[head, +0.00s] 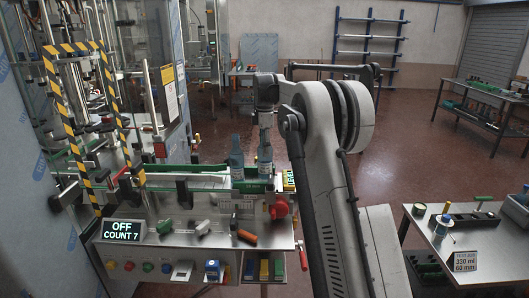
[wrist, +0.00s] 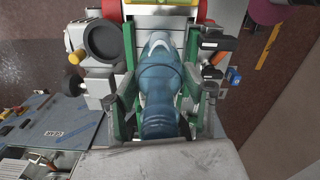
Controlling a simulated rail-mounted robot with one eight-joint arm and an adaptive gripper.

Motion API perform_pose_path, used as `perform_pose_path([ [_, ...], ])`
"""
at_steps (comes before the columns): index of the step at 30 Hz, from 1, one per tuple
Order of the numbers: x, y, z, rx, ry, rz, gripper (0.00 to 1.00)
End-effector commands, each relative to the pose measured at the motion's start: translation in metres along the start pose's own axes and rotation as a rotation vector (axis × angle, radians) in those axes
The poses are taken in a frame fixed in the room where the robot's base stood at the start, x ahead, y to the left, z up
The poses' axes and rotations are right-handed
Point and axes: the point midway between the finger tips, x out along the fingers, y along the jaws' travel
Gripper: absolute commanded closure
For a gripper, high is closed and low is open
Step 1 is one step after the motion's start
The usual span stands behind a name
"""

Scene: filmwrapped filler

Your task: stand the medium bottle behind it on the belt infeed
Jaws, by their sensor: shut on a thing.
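My gripper (head: 265,128) is at the right end of the belt infeed (head: 205,184). It is shut on a translucent blue bottle (head: 265,158), which is upright over the belt. In the wrist view the held bottle (wrist: 163,82) sits between the two fingers (wrist: 160,100), with green guide rails on both sides. A second blue bottle (head: 236,160) stands upright on the belt just left of the held one, with a small gap in the head view. Whether the held bottle's base touches the belt cannot be told.
The machine's display (head: 122,230) reads OFF, COUNT 7. A red knob (head: 279,208) sits below the belt's right end. Loose parts lie on the steel shelf (head: 190,240) in front. A side table (head: 470,238) stands at the right. Striped posts (head: 70,120) rise at the left.

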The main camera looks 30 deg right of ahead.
Motion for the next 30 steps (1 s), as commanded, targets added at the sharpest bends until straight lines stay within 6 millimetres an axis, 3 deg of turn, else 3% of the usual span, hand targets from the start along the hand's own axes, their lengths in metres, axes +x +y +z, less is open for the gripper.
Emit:
perform_pose_path([
  [6,0.022,0.000,0.000,0.000,0.000,0.000,0.83],
  [18,0.028,0.000,0.000,0.000,0.000,0.000,0.83],
  [19,0.027,0.000,0.000,0.000,0.000,0.000,0.50],
  [22,0.026,0.000,0.000,0.000,0.000,0.000,0.37],
  [30,0.026,0.000,0.000,0.000,0.000,0.000,0.35],
])
